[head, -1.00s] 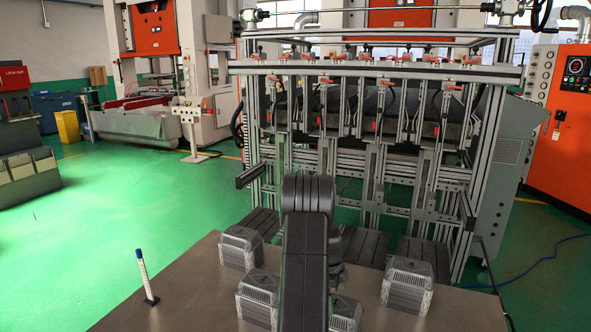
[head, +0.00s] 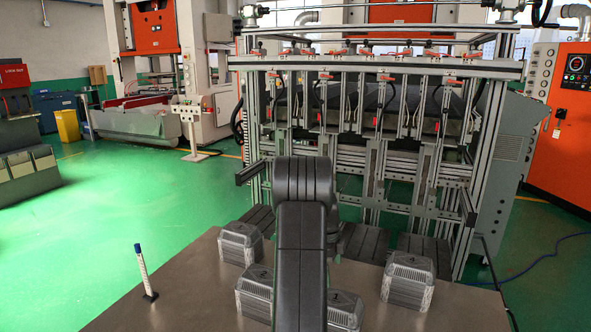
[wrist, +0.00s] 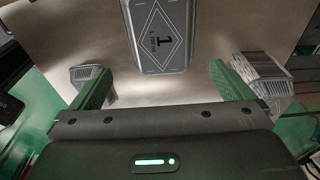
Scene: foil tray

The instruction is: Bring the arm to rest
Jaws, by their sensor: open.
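My gripper (wrist: 162,78) is open, its two green fingers spread wide with nothing between their tips. A grey box-shaped piece with a "1" in a diamond on top (wrist: 157,38) lies ahead of the fingers in the wrist view, apart from them. Similar ribbed grey pieces show beyond the left finger (wrist: 88,74) and the right finger (wrist: 262,78). In the head view my dark arm rises in the middle and hides my gripper.
Grey ribbed pieces stand on the brown table (head: 190,285): back left (head: 240,243), front left (head: 255,292), front middle (head: 345,312) and right (head: 408,280). A thin white post with a blue top (head: 145,272) stands at the left. A metal frame machine (head: 375,150) rises behind the table.

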